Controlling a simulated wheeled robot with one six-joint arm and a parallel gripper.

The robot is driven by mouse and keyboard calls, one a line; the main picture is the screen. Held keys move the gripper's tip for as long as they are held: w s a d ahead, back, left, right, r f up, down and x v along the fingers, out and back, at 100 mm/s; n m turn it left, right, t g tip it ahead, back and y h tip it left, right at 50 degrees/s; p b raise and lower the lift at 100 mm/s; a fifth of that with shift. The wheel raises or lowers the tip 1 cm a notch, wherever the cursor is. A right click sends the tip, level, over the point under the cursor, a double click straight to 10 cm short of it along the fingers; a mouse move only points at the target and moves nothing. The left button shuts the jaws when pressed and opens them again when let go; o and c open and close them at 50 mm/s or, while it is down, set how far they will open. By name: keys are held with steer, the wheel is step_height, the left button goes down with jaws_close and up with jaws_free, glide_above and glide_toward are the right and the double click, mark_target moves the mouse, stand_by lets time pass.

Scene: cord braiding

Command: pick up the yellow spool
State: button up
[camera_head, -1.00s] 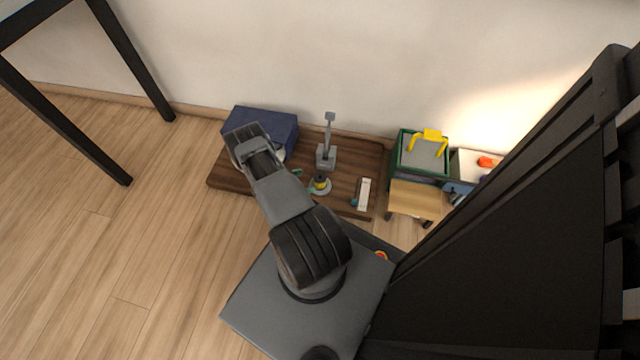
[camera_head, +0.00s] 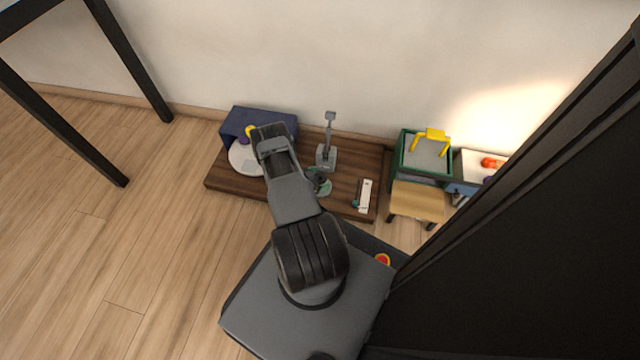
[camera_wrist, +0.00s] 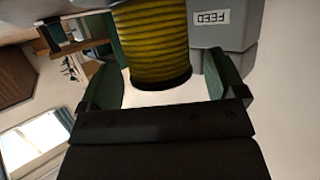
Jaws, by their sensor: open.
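The yellow spool (camera_wrist: 150,45) is at the top middle of the wrist view, wound in yellow cord with a dark end rim. My gripper (camera_wrist: 167,75) is open, with one green finger on each side of the spool. The spool reaches between the fingers; I cannot tell whether either finger touches it.
A grey block with a "FEED" label (camera_wrist: 210,18) is close beside the spool. On the brown board (camera_head: 232,185) are a grey post device (camera_head: 328,155), a white disc (camera_head: 240,158) bearing a yellow piece, and a white strip (camera_head: 365,195). A green bin (camera_head: 403,150) and wooden stool (camera_head: 418,200) stand right.

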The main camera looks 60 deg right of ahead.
steer(key=c, duration=1)
steer(key=shift+r, duration=0.15)
